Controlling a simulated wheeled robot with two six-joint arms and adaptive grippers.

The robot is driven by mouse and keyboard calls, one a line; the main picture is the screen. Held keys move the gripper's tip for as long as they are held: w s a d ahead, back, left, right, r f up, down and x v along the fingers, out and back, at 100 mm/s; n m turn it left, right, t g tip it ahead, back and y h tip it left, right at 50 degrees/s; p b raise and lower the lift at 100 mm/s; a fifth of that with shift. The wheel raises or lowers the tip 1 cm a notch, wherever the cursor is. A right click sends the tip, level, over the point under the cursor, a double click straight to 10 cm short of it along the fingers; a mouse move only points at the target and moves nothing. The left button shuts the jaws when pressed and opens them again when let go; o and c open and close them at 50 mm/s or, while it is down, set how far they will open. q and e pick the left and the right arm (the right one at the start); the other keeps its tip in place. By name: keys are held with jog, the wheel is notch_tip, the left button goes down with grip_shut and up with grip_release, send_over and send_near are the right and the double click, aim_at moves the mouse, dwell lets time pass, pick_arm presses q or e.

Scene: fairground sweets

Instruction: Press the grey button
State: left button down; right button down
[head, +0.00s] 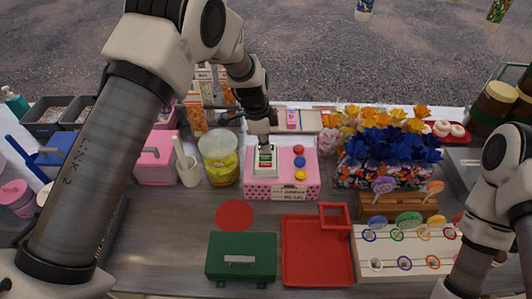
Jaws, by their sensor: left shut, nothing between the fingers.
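A pink box (283,190) with a dotted front and a small white label stands on the table near the middle. On its top right are a red button (298,149), a blue button (300,162) and a yellow button (300,174). A pale raised panel (264,174) with a small dark green and white part is on its top left. My left gripper (264,143) is shut and empty, pointing down at the far end of this panel. I cannot tell if it touches. I cannot make out a grey button; the gripper may hide it.
A jar of yellow sweets (219,160) stands close left of the box. Blue and orange flowers (385,140) stand to the right. A green case (241,257), red tray (317,262) and ring board (405,252) lie in front. My right arm is at the right.

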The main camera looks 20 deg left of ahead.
pick_arm(q)
jog(key=shift+f, duration=0.25)
notch_tip(320, 180, up, 8)
jog(key=p, duration=0.5)
